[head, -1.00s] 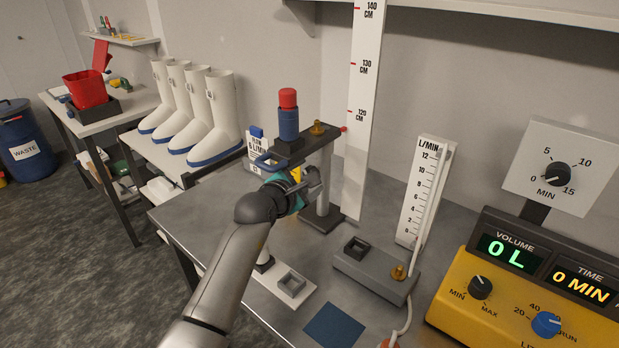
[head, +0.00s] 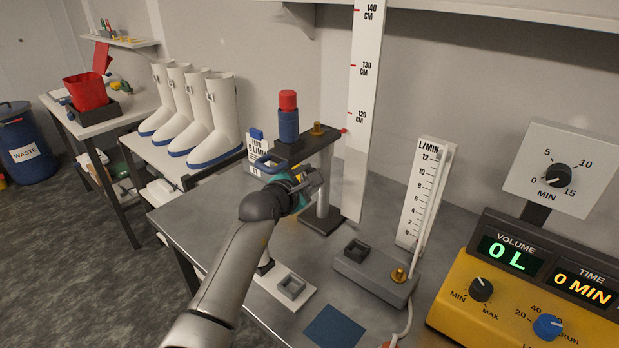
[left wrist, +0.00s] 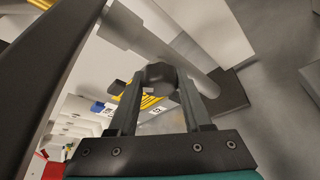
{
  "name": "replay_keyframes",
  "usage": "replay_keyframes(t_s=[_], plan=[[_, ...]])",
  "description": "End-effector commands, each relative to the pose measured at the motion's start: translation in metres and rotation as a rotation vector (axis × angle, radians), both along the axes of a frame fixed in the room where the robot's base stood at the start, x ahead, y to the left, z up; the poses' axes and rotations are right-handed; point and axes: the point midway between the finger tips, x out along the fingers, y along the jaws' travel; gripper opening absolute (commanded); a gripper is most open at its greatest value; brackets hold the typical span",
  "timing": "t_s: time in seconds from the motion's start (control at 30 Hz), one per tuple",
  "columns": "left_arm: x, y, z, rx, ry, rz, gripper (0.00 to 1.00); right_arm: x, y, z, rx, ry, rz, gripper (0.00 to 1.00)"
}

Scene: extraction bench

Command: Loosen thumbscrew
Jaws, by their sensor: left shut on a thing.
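My left gripper (head: 313,181) is at the grey post (head: 324,190) of the stand on the metal bench, just below the stand's dark top arm. In the left wrist view its two fingers (left wrist: 160,92) are closed around a dark, faceted knob, the thumbscrew (left wrist: 161,76), at the side of the light post (left wrist: 150,40). In the head view the thumbscrew is hidden by the gripper. The stand carries a blue cylinder with a red cap (head: 288,118) and a small brass fitting (head: 317,128). My right gripper is in neither view.
A tall centimetre scale (head: 361,100) stands close behind the post. To the right are a grey block (head: 370,275), a flow gauge (head: 425,195) and a yellow pump unit (head: 520,300). A white plate with a socket (head: 305,300) and a blue mat (head: 335,326) lie in front.

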Motion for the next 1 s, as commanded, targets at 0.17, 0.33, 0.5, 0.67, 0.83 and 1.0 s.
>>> replay_keyframes(t_s=[0.17,0.33,0.5,0.67,0.83,1.0], plan=[[0.000,0.000,0.000,0.000,0.000,0.000,0.13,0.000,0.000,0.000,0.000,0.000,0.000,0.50],[0.000,0.000,0.000,0.000,0.000,0.000,0.00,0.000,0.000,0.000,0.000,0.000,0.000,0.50],[0.000,0.000,0.001,-0.024,0.018,-0.001,0.00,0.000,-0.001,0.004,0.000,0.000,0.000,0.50],[0.000,0.000,0.002,-0.092,0.067,0.001,0.00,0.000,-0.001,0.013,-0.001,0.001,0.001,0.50],[0.000,0.000,0.000,-0.102,0.073,0.001,0.00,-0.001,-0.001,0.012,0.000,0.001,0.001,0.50],[0.000,0.000,0.000,-0.101,0.073,0.000,0.56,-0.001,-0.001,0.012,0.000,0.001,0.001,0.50]])
